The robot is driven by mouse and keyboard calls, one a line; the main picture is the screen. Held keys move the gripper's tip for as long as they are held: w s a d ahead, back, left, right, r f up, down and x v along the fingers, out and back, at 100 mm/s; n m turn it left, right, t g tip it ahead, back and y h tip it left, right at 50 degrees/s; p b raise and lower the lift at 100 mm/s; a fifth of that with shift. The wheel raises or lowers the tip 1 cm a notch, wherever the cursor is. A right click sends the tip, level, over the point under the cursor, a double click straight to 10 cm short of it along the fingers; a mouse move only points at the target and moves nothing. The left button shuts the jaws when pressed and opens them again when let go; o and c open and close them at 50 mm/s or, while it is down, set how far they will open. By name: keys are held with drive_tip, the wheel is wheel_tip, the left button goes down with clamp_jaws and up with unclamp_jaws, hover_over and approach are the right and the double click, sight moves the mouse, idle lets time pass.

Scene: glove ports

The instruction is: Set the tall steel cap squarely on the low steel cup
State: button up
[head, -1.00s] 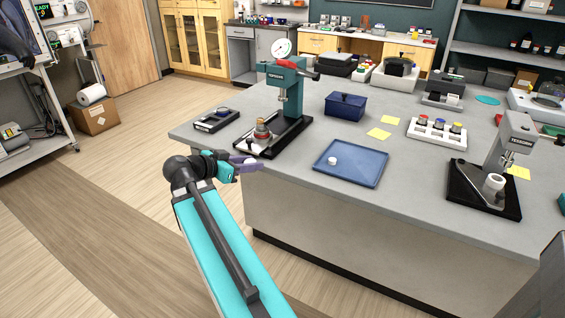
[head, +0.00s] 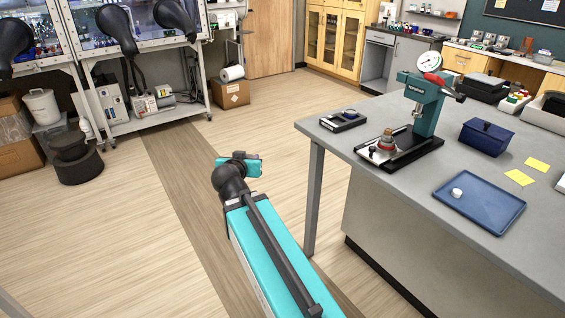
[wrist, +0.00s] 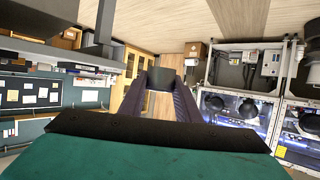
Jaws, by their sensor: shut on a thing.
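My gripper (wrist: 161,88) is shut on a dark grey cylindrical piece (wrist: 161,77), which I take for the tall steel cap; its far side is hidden. In the head view the gripper's teal body (head: 253,167) is over open floor, left of the bench and apart from it; its fingers are hard to make out. On the bench, a small stack with a reddish band (head: 386,142) stands on the base of a teal press (head: 424,105). A small white round piece (head: 457,193) lies on a blue tray (head: 490,213). I cannot tell which piece is the low steel cup.
The grey bench (head: 420,225) fills the right side; its near left corner and leg (head: 314,200) are close to my arm. A blue box (head: 486,137) and a small black device (head: 343,121) stand on it. Glove-port cabinets (head: 135,45) line the back left. The floor between is clear.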

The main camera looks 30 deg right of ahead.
drive_tip(key=w+a+r+n+t+y, duration=0.1)
drive_tip(key=w+a+r+n+y, duration=0.1)
drive_tip(key=a+r+n+y, duration=0.1)
drive_tip(key=w+a+r+n+t+y, duration=0.1)
drive_tip(key=w+a+r+n+y, duration=0.2)
drive_tip(key=a, duration=0.5)
drive_tip(key=shift+a+r+n+y, duration=0.3)
drive_tip(key=shift+r+y, duration=0.3)
drive_tip(key=shift+r, duration=0.4)
drive_tip(key=shift+s, duration=0.15)
